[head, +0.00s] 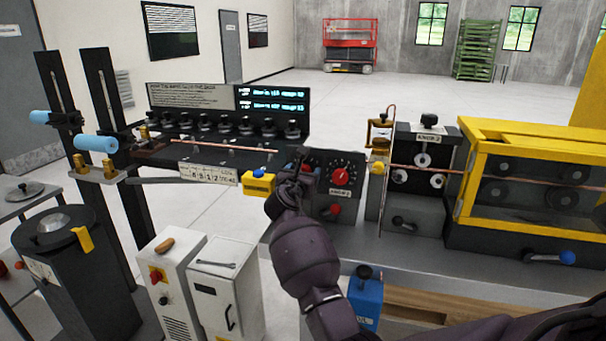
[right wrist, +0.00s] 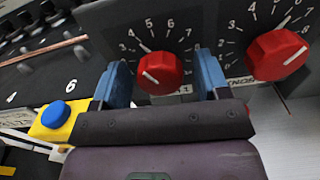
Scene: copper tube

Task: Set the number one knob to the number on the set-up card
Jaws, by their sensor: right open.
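The number one knob (right wrist: 160,73) is red, on a dark dial panel with white numbers. In the right wrist view it sits between the blue fingers of my right gripper (right wrist: 163,82), which is open, one finger on each side. I cannot tell whether they touch it, and its exact setting is unclear. In the head view my right gripper (head: 302,170) largely hides this knob. A second red knob (head: 341,175) is to its right and also shows in the right wrist view (right wrist: 277,56). A white card with digits (head: 208,174) hangs left of the panel; its digits are small. My left gripper is out of view.
A yellow box with a blue button (head: 258,184) is just left of the gripper. A copper tube (head: 225,147) runs left of the panel. A yellow-framed roller machine (head: 520,130) stands at right.

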